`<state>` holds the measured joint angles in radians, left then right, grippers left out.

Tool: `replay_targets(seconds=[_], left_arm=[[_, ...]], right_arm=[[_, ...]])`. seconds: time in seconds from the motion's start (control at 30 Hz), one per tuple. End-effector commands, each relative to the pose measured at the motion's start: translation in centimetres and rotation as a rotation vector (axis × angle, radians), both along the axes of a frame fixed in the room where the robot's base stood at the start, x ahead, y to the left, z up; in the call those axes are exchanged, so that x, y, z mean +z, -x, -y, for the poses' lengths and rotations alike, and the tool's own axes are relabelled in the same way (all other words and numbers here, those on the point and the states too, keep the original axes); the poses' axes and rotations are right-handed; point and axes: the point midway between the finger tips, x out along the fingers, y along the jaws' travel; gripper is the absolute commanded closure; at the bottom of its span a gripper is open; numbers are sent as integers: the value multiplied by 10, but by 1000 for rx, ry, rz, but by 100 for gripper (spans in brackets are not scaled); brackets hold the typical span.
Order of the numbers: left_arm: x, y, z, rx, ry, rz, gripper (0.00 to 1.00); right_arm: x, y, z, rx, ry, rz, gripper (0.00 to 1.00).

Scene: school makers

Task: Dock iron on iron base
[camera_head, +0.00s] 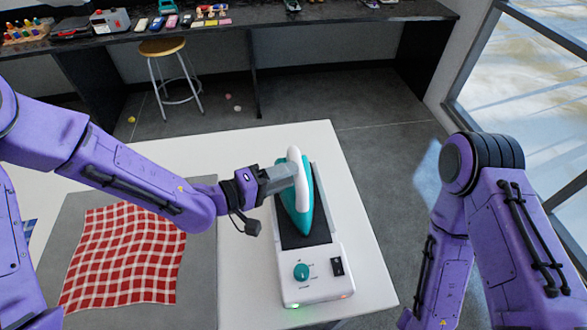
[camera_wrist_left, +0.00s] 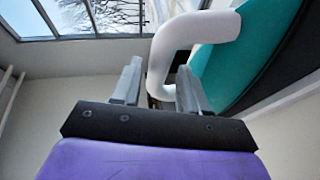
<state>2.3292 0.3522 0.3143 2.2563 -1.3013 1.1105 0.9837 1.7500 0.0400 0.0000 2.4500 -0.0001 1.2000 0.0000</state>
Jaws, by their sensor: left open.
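The iron (camera_head: 303,209) is teal with a white handle (camera_head: 294,166). It rests on the dark plate of the iron base (camera_head: 298,277), a white unit with a teal knob and a small green light. My left gripper (camera_head: 291,180) is at the iron's handle from the left. In the left wrist view the open fingers of the left gripper (camera_wrist_left: 160,88) stand close to the white handle (camera_wrist_left: 184,48), and the teal body (camera_wrist_left: 240,60) is behind on the right. My right arm shows at the right, but its gripper is out of view.
The white table (camera_head: 355,230) bears a grey mat (camera_head: 202,262) with a red checked cloth (camera_head: 127,255) left of the base. A stool (camera_head: 162,46) and a dark bench (camera_head: 250,32) with several small items stand beyond. The table right of the base is clear.

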Motion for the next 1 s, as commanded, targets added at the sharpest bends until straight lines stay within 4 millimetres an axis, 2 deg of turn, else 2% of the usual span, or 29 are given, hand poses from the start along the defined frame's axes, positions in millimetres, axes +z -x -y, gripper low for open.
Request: replay_targets(seconds=[0.6, 1.0], left_arm=[[11, 31, -48, 0, 1, -1, 57], [10, 33, -51, -1, 0, 1, 57]], right_arm=[[28, 0, 0, 0, 0, 0, 100], [28, 0, 0, 0, 0, 0, 100]])
